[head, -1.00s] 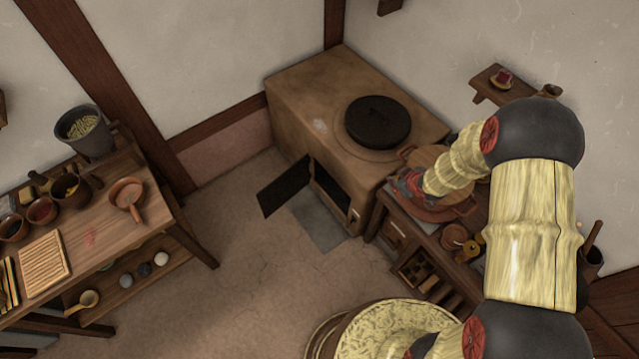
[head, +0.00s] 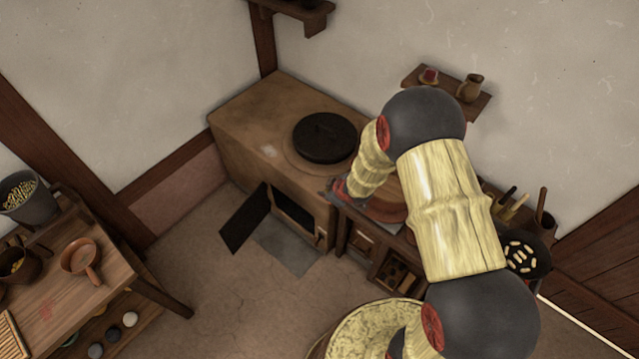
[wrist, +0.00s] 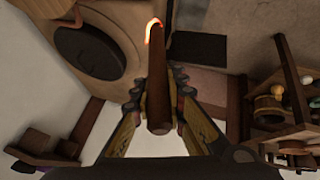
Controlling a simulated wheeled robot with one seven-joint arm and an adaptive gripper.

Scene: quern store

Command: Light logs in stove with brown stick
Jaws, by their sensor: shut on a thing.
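The brown clay stove (head: 235,125) stands in the corner, with a round black lid (head: 325,138) on top. Its dark door (head: 245,220) hangs open, and the firebox opening (head: 293,207) is dark; I cannot make out logs inside. My gripper (wrist: 158,92) is shut on the brown stick (wrist: 160,75), seen in the wrist view. The stick's far tip glows orange and points toward the stove front. In the head view my gripper (head: 342,190) is by the stove's front right corner, above the firebox opening's level, and the stick cannot be made out there.
A low wooden cabinet (head: 362,243) adjoins the stove's right side, with a black pan (head: 525,255) farther right. A wooden table (head: 105,265) with pots stands at left. A wall shelf (head: 447,90) is behind my arm. The floor (head: 215,290) before the stove is clear.

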